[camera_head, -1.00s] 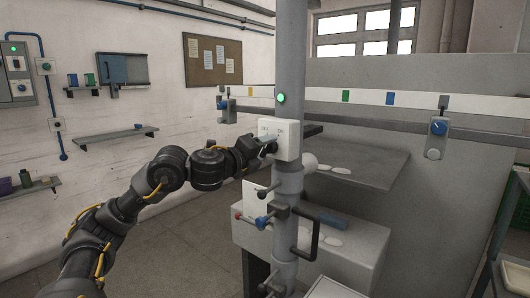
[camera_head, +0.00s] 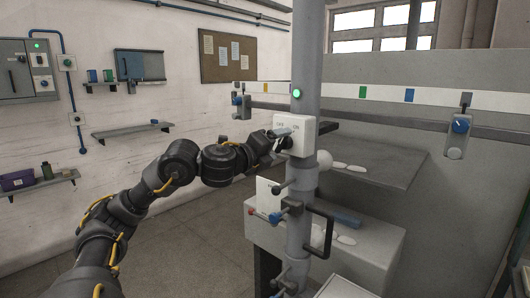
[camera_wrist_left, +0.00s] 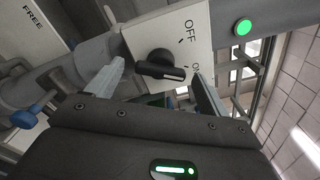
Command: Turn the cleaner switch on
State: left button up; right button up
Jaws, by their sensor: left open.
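The cleaner switch is a white box (camera_head: 308,133) on the grey post, marked OFF and ON. In the left wrist view its face (camera_wrist_left: 200,45) carries a black rotary knob (camera_wrist_left: 160,67). The knob's pointer lies between the OFF and ON marks, closer to ON. My left gripper (camera_head: 281,138) is at the front of the box in the head view. In the left wrist view the open fingers of my left gripper (camera_wrist_left: 158,72) stand either side of the knob, with gaps; exact depth is unclear. My right gripper is out of view.
A lit green lamp (camera_head: 297,94) sits on the post (camera_head: 303,195) above the box. Below are small levers (camera_head: 275,217) and a black handle (camera_head: 321,233). A grey machine shelf (camera_head: 375,160) is behind to the right. Open floor (camera_head: 200,225) lies left of the post.

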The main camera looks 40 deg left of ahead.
pick_arm(q)
jog(key=s+b, duration=0.2)
jog(key=s, duration=0.7)
jog(key=shift+s+b, duration=0.35)
jog(key=shift+b, duration=0.05)
jog(key=shift+d, duration=0.1)
